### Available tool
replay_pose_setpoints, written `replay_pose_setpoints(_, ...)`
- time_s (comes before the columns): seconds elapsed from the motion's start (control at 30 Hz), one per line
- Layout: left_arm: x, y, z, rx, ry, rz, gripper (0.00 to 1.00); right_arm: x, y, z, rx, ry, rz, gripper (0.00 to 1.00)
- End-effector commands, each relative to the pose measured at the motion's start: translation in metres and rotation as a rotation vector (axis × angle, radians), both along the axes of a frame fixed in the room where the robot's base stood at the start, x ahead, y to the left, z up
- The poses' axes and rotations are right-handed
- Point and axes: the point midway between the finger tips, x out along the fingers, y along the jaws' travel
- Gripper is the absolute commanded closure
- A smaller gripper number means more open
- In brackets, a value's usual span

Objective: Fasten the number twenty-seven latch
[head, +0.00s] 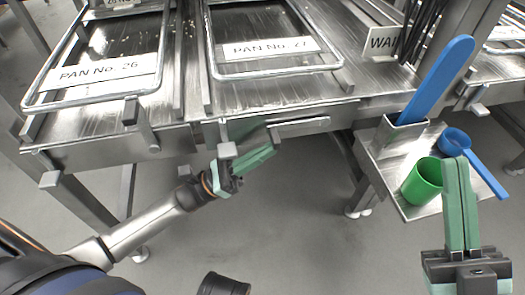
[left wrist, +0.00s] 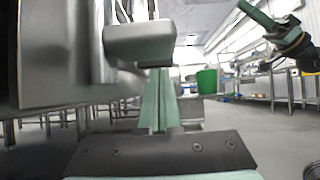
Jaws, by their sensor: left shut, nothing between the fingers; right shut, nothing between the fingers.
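The pan labelled 27 (head: 268,47) lies in the steel rack under a wire frame, in the head view. The number twenty-seven latch (head: 227,149) is a small bar with a grey block end, hanging at the rack's front edge below that pan. My left gripper (head: 271,151) is shut and empty, just below the front edge, its green fingers pointing right, close beside the block. In the left wrist view a grey block (left wrist: 140,40) stands just above the shut fingers (left wrist: 160,75); contact cannot be told. My right gripper (head: 453,162) is shut and empty at the right.
Pan 26 (head: 108,73) lies to the left, with its own latch (head: 134,113). A side tray (head: 388,172) at the right carries a green cup (head: 422,182), a blue scoop (head: 456,142) and a blue paddle (head: 437,80) in a holder. Floor below is clear.

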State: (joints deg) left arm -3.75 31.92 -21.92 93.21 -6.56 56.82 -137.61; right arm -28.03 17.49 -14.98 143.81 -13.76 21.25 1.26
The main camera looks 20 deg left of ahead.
Motion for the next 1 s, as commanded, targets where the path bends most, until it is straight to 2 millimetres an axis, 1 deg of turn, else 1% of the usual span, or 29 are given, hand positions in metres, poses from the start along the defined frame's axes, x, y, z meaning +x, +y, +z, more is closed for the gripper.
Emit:
replay_pose_setpoints(0.07, 0.000, 0.000, 0.001, 0.002, 0.001, 0.000, 1.00, 0.000, 0.000, 0.001, 0.000, 0.000, 0.000, 1.00)
replay_pose_setpoints(0.13, 0.000, 0.000, 0.004, 0.010, 0.006, 0.001, 1.00, 0.000, 0.000, 0.007, 0.002, 0.001, 0.001, 1.00)
replay_pose_setpoints(0.3, -0.001, 0.002, 0.017, 0.058, 0.039, -0.001, 1.00, -0.001, -0.002, 0.032, 0.021, -0.005, 0.009, 1.00)
replay_pose_setpoints(0.4, -0.002, 0.002, 0.020, 0.086, 0.058, 0.000, 1.00, -0.002, -0.005, 0.045, 0.036, -0.010, 0.014, 1.00)
replay_pose_setpoints(0.47, -0.002, 0.003, 0.021, 0.098, 0.067, 0.001, 1.00, -0.002, -0.005, 0.049, 0.039, -0.013, 0.014, 1.00)
replay_pose_setpoints(0.57, -0.002, 0.003, 0.020, 0.111, 0.074, 0.001, 1.00, -0.003, -0.006, 0.052, 0.042, -0.013, 0.017, 1.00)
replay_pose_setpoints(1.0, -0.001, 0.004, 0.016, 0.113, 0.075, 0.001, 1.00, -0.003, -0.006, 0.048, 0.035, -0.016, 0.018, 1.00)
